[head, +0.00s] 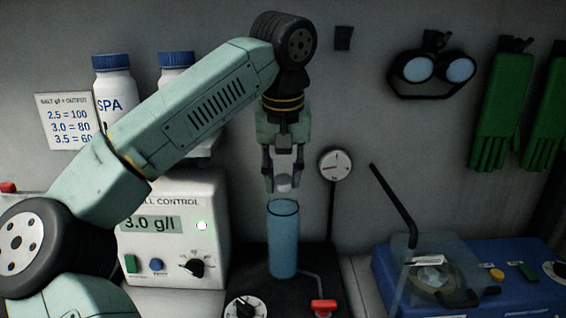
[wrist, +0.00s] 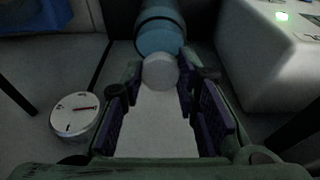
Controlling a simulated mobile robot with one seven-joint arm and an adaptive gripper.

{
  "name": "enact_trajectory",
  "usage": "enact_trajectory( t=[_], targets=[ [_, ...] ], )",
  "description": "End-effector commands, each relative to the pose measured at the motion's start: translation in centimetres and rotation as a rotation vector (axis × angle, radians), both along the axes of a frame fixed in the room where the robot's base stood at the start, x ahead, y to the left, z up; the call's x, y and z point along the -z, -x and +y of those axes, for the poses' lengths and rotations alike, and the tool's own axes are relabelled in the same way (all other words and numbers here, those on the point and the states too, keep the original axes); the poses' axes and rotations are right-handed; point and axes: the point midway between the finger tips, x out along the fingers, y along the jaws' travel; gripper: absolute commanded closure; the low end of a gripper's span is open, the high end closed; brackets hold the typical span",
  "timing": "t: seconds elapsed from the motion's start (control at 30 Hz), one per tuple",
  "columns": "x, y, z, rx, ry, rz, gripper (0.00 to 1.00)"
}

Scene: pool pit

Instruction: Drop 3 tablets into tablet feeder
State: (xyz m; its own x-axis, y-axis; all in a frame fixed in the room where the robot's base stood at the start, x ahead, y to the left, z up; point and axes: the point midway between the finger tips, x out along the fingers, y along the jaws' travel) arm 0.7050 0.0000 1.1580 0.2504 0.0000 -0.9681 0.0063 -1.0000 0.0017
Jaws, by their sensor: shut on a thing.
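My gripper (head: 283,182) points down just above the top of an upright blue translucent tube (head: 284,245), which looks like the tablet feeder. In the wrist view, a round white tablet (wrist: 160,72) sits between the fingertips, and the gripper is shut on it. The tube (wrist: 161,25) lies just beyond the tablet in that view. A pale flat area shows between the fingers behind the tablet; I cannot tell what it is. I see no other loose tablet, and the inside of the tube is not clear.
A white control box (head: 175,265) reading 3.0 g/l stands left of the tube. A round dial gauge (head: 335,165) is close on the right. A red-handled valve (head: 323,307) is at the tube's foot. A blue unit with a clear cover (head: 390,275) stands at the right.

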Motion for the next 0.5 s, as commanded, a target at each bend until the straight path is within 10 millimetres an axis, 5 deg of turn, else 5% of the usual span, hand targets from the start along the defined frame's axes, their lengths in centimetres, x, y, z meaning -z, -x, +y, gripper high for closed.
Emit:
enact_trajectory(
  t=[0.5],
  targets=[
    [0.64,0.02,-0.01,0.000,0.000,0.000,0.91]
  ],
)
